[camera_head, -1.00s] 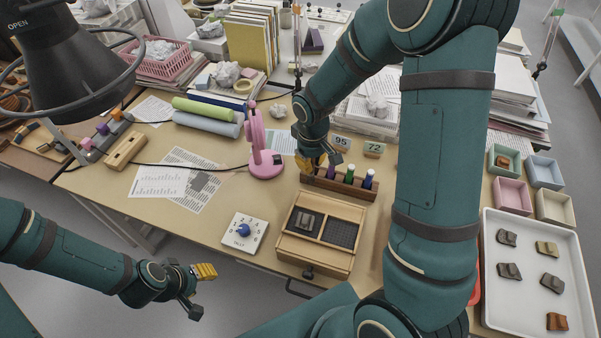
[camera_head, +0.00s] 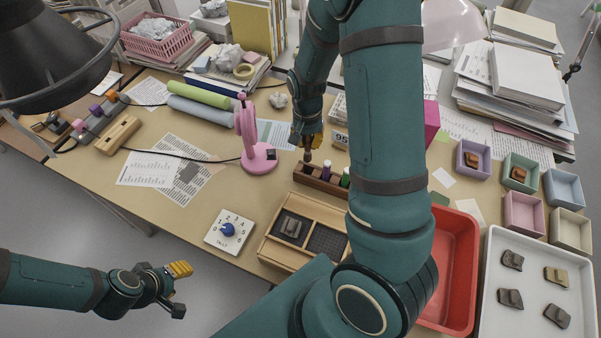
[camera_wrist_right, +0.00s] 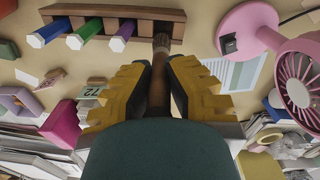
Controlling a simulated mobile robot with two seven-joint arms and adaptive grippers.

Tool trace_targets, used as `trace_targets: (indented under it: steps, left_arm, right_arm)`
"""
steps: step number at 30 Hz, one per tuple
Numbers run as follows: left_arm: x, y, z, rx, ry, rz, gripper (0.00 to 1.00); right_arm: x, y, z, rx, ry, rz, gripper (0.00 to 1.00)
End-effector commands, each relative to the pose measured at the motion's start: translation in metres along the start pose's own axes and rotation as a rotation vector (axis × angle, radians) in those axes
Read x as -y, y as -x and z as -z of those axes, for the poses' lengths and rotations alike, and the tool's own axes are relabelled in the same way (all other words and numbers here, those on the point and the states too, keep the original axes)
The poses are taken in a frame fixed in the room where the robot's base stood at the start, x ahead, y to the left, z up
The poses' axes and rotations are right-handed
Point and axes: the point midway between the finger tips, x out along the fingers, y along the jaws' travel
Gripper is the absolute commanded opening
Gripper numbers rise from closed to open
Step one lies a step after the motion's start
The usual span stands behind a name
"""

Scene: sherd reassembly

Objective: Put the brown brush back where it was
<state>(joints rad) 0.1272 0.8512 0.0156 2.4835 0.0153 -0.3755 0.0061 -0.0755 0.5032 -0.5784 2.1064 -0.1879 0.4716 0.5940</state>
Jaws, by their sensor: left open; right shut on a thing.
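My right gripper (camera_head: 308,142) is shut on the brown brush (camera_head: 308,157), above the left end of the wooden rack (camera_head: 322,182). In the right wrist view the brush (camera_wrist_right: 159,85) stands between the yellow fingers of the gripper (camera_wrist_right: 159,80), bristles toward the rack (camera_wrist_right: 120,12). The bristle tip overlaps a dark opening in the rack; I cannot tell whether it is inside. Blue (camera_wrist_right: 48,33), purple (camera_wrist_right: 84,32) and green (camera_wrist_right: 121,35) handles stand in the rack's other places. My left gripper (camera_head: 180,285) is open and empty, off the table's front edge.
A pink fan (camera_head: 256,150) stands left of the rack. A wooden box with dark pads (camera_head: 300,232) and a white dial (camera_head: 229,231) lie in front. A red bin (camera_head: 455,265) and white tray (camera_head: 487,320) are at right. My right arm hides part of the table.

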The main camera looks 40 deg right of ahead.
Motion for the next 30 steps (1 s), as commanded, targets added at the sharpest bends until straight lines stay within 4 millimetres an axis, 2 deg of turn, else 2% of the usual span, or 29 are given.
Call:
trace_targets:
  steps: [5, 13, 20, 27, 30]
  left_arm:
    - [0.001, -0.002, 0.0, 0.0, 0.0, 0.0, 0.47]
    - [0.004, -0.011, -0.004, 0.008, -0.002, -0.001, 0.47]
    - [0.005, -0.013, -0.006, 0.012, -0.003, -0.001, 0.47]
    - [0.007, -0.018, -0.008, 0.017, -0.005, -0.002, 0.47]
    - [0.007, -0.018, -0.009, 0.017, -0.005, -0.002, 0.47]
  right_arm:
    - [-0.005, -0.008, 0.002, 0.004, -0.055, -0.002, 0.0]
    - [-0.004, -0.054, 0.001, 0.006, -0.058, -0.003, 0.0]
    - [-0.003, -0.07, 0.002, 0.004, -0.057, -0.002, 0.0]
    - [-0.002, -0.101, 0.001, 0.004, -0.057, -0.002, 0.0]
    - [-0.001, -0.102, 0.002, 0.003, -0.056, 0.0, 0.0]
